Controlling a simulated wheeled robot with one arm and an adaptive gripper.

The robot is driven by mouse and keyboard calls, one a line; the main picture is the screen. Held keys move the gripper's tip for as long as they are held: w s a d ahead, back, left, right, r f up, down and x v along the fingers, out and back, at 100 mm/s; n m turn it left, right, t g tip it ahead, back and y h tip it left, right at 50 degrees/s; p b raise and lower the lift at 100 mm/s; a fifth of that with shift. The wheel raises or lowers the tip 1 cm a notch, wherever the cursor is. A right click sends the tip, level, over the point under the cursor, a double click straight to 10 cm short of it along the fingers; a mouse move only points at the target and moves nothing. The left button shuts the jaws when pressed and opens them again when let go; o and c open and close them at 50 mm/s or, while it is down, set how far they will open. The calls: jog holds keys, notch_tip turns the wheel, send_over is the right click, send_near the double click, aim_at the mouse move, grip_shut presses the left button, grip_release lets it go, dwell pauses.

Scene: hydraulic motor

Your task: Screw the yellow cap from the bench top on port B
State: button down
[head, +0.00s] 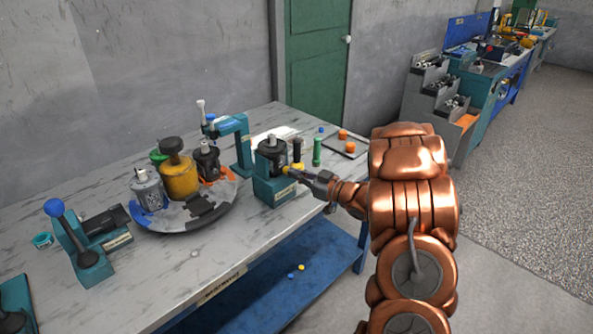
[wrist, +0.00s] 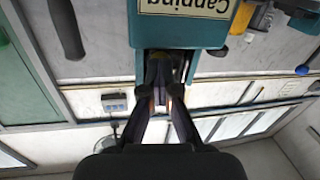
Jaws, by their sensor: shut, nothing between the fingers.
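A dark motor (head: 271,155) stands upright in a teal fixture (head: 268,189) on the bench top. A small yellow piece (head: 298,166) shows beside the motor, just above my gripper; I cannot tell whether it is a loose cap or a fitted one. A yellow shape also shows past the fixture's edge in the wrist view (wrist: 242,18). My gripper (head: 293,174) is at the fixture's right side. In the wrist view its fingers (wrist: 164,72) are together and empty, against or close to the teal fixture (wrist: 180,62) with the "Capping" label. Port B cannot be made out.
A round tray (head: 185,217) with several motors and a yellow canister stands left of the fixture. A black cylinder (head: 297,149) and a green cylinder (head: 317,151) stand behind my gripper. A small yellow piece (head: 301,267) lies on the blue lower shelf.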

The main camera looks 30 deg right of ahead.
jog(key=shift+r+m+p, duration=0.15)
jog(key=shift+m+p, duration=1.45)
jog(key=shift+p, duration=1.35)
jog(key=c, duration=1.8)
grip_release()
jog(key=o, duration=0.6)
jog(key=shift+w+a, duration=0.1)
jog(key=shift+c, duration=0.2)
jog(key=shift+f, duration=0.2)
jog(key=shift+r+n+b, duration=0.1)
jog(key=shift+n+b, duration=4.9)
jog(key=shift+b, duration=4.15)
